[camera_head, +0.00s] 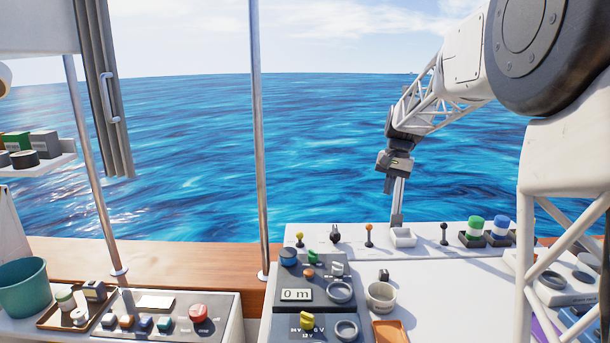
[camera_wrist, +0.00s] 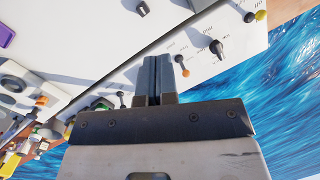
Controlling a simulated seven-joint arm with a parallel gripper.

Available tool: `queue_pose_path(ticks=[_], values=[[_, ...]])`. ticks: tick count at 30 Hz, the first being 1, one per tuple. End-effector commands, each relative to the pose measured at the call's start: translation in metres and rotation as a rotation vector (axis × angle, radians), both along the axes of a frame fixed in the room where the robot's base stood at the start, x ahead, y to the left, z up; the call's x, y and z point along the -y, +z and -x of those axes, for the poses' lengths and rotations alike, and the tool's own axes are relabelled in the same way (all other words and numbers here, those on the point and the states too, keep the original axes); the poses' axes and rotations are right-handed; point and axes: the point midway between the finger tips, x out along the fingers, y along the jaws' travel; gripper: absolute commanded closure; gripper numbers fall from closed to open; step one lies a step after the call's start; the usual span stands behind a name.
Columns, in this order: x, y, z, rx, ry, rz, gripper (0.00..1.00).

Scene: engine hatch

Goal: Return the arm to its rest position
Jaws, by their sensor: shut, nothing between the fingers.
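My gripper (camera_head: 389,186) hangs from my white lattice arm at the right of the head view, above the back edge of the white console (camera_head: 450,273). Its fingers point down and are shut with nothing between them. In the wrist view the gripper (camera_wrist: 160,62) shows its two dark fingers side by side, with the white console surface (camera_wrist: 90,40) beyond them. The fingers appear clear of the console. Part of my arm stands in front of the console's right side.
Open water lies behind.

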Motion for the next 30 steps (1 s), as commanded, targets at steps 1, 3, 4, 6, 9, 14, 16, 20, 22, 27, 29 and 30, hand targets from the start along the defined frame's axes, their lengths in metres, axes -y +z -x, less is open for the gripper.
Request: queue_pose_path(ticks=[1, 3, 4, 6, 9, 14, 16, 20, 22, 27, 29, 30], values=[[-0.003, 0.005, 0.013, 0.010, 0.008, 0.005, 1.00], [-0.006, 0.010, 0.030, 0.022, 0.019, 0.012, 1.00], [-0.007, 0.012, 0.037, 0.027, 0.024, 0.016, 1.00], [-0.010, 0.016, 0.054, 0.039, 0.035, 0.022, 1.00], [-0.015, 0.020, 0.078, 0.056, 0.050, 0.032, 1.00], [-0.021, 0.026, 0.118, 0.084, 0.077, 0.049, 1.00], [-0.023, 0.028, 0.135, 0.095, 0.088, 0.056, 1.00], [-0.028, 0.030, 0.168, 0.118, 0.109, 0.069, 1.00], [-0.030, 0.030, 0.185, 0.130, 0.120, 0.076, 1.00], [-0.035, 0.027, 0.228, 0.158, 0.149, 0.094, 1.00], [-0.036, 0.026, 0.243, 0.169, 0.159, 0.100, 1.00], [-0.037, 0.025, 0.252, 0.176, 0.166, 0.103, 1.00]])
